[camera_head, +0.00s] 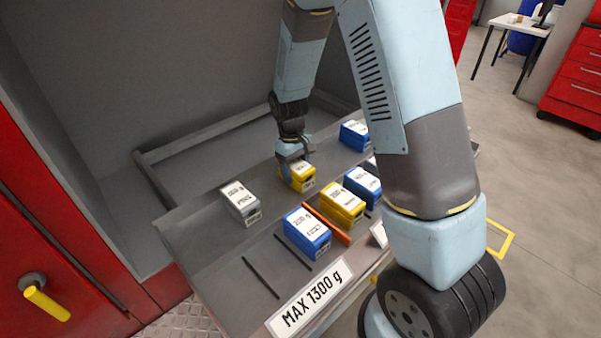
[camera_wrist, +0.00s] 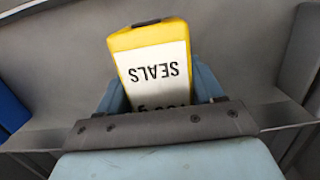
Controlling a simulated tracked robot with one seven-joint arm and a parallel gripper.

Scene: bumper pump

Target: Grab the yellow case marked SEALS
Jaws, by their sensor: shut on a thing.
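The yellow case marked SEALS (camera_wrist: 150,45) sits between the fingers of my gripper (camera_wrist: 160,100) in the wrist view. Its white label reads SEALS upside down there, and its near end is hidden by my gripper. In the head view the yellow case (camera_head: 298,181) is under my gripper (camera_head: 295,160), at the back of the grey shelf. My gripper is shut on it. I cannot tell whether the case touches the shelf.
A second yellow case (camera_head: 342,206) stands to the front right, beside an orange strip (camera_head: 327,226). Blue cases (camera_head: 307,232) (camera_head: 362,186) (camera_head: 354,135) and a grey case (camera_head: 240,203) stand around. A "MAX 1300 g" sign (camera_head: 311,303) is on the front edge.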

